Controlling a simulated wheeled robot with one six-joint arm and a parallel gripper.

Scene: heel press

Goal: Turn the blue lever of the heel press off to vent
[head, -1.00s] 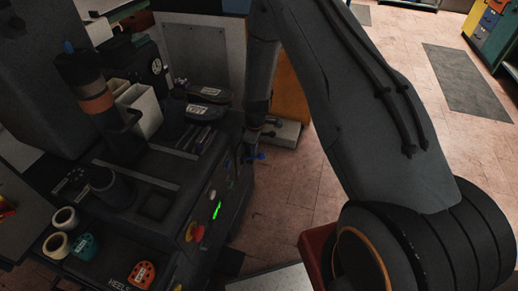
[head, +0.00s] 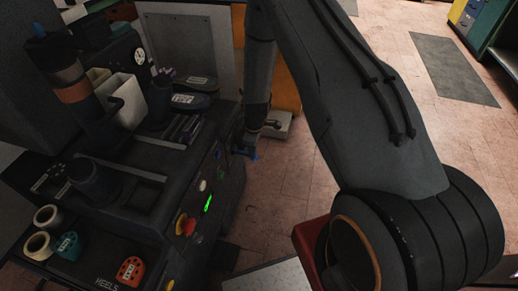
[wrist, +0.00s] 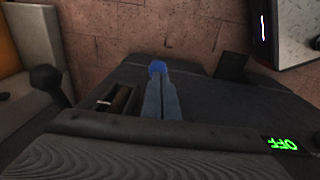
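The blue lever (head: 248,154) sticks out from the right side of the dark heel press (head: 135,190) in the head view. I cannot tell whether that bar is all lever stem or partly fingers. My gripper (head: 246,146) is at the lever in the head view, dark and small. Contact and finger opening cannot be made out.
A red button (head: 189,227) and a green display (head: 208,203) are on the press front. Shoes (head: 187,99) lie behind on the press. Tape rolls (head: 46,216) and an orange block (head: 130,269) sit at the lower left. Tiled floor right of the lever is clear.

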